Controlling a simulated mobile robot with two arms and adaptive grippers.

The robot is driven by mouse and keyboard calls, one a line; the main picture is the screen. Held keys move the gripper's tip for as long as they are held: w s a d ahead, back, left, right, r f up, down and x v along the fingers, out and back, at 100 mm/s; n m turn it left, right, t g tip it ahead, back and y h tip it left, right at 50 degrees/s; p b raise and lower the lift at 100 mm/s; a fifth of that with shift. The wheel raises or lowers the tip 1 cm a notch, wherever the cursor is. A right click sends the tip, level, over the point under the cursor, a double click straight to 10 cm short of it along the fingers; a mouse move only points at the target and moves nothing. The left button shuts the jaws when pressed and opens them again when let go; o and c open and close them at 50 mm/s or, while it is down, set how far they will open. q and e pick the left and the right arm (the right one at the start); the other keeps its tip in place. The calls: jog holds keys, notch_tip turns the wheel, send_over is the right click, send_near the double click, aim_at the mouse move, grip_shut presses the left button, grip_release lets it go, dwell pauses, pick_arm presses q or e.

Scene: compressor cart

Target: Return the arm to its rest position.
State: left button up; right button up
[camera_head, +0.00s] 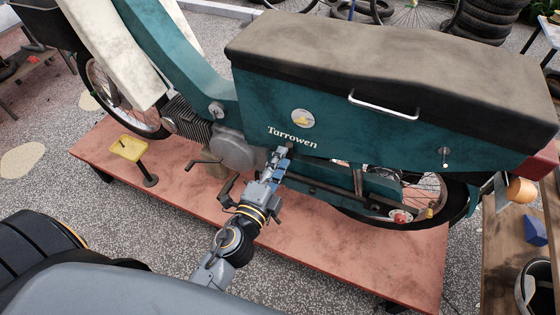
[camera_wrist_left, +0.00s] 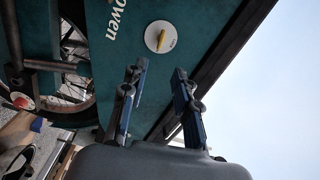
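My left arm reaches up from the bottom of the head view to the side of a teal moped (camera_head: 350,125) lettered "Tarrowen". My left gripper (camera_head: 280,156) is just below that lettering, beside the body panel. In the left wrist view its two blue fingers (camera_wrist_left: 159,74) stand apart with nothing held between them. A round pale disc with a yellow lever (camera_wrist_left: 160,37) is on the teal panel beyond the fingertips, apart from them. It also shows in the head view (camera_head: 303,118), up and right of the gripper. My right gripper is not in view.
The moped stands on a low red platform (camera_head: 390,255). A yellow-topped pedal (camera_head: 128,149) is at left. Crank levers and foot bars are close to my left wrist. Tyres (camera_head: 485,18) are stacked behind.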

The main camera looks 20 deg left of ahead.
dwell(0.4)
pick_arm(q)
jog(key=s+f+n+g, duration=0.2)
jog(key=s+f+g, duration=0.1)
jog(key=f, duration=0.8)
jog(key=s+f+n+g, duration=0.2)
jog(key=s+f, duration=0.1)
jog(key=f, duration=0.8)
jog(key=s+f+n+g, duration=0.2)
jog(key=s+f+g, duration=0.1)
jog(key=f, duration=0.8)
jog(key=s+a+f+n+g, duration=0.2)
jog(key=s+f, duration=0.4)
jog(key=s, duration=0.3)
jog(key=s+a+f+n+g, duration=0.2)
jog(key=s+f+n+g, duration=0.1)
jog(key=s+f, duration=0.4)
jog(key=s+a+f+n+g, duration=0.2)
jog(key=s+f, duration=0.4)
jog(key=s, duration=0.7)
jog(key=shift+s+a+f+n+g+y, duration=0.25)
jog(key=shift+n+g, duration=0.35)
jog(key=shift+g, duration=0.4)
